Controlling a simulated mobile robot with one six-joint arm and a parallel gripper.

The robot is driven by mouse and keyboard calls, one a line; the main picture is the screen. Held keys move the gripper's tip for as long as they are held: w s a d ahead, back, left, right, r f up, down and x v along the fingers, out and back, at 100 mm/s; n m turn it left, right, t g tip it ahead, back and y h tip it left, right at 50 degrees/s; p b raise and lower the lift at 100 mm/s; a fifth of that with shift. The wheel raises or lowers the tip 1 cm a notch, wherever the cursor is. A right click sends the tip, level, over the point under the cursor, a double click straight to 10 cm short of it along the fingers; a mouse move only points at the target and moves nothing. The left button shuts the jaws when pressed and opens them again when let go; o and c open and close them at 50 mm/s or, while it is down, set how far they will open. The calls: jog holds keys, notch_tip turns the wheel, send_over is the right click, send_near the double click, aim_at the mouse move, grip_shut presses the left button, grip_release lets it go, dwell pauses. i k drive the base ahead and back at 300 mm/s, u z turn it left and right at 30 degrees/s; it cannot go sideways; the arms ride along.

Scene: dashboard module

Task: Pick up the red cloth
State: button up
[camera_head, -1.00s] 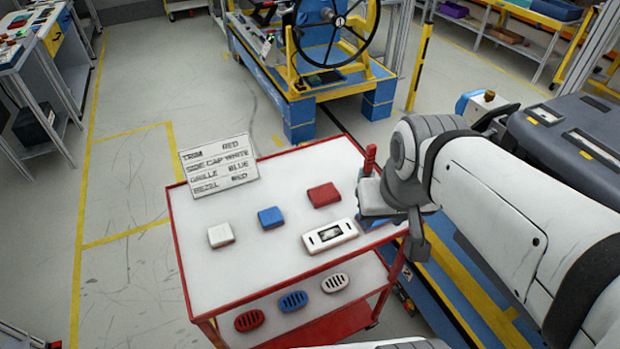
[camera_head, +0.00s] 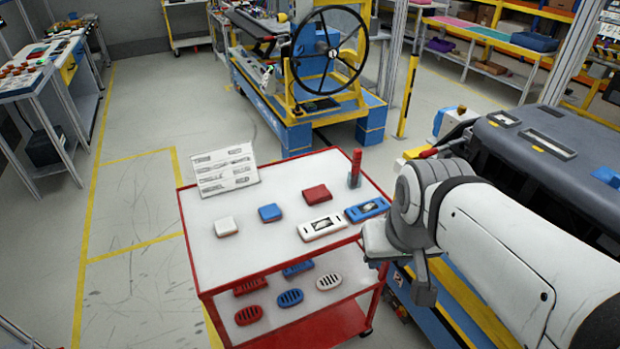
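I cannot make out a thing that is clearly a red cloth. A small flat red piece (camera_head: 316,194) lies on the white top of the red cart (camera_head: 262,229); it looks more like a block than cloth. An upright red-handled item (camera_head: 355,168) stands in a small dark base at the cart's back right. My gripper (camera_head: 378,241) is by the cart's right edge, apart from the red piece. My wrist hides most of its fingers, and I see nothing held.
A white block (camera_head: 226,227), a blue block (camera_head: 270,213), a white bezel (camera_head: 323,228) and a blue bezel (camera_head: 367,209) share the cart top. A sign (camera_head: 226,170) stands at its back left. The lower shelf holds grilles (camera_head: 290,297). A dark dashboard (camera_head: 545,150) is at right.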

aim_at(319, 194)
jog(key=z, duration=0.1)
jog(key=i, duration=0.95)
jog(key=u, duration=0.05)
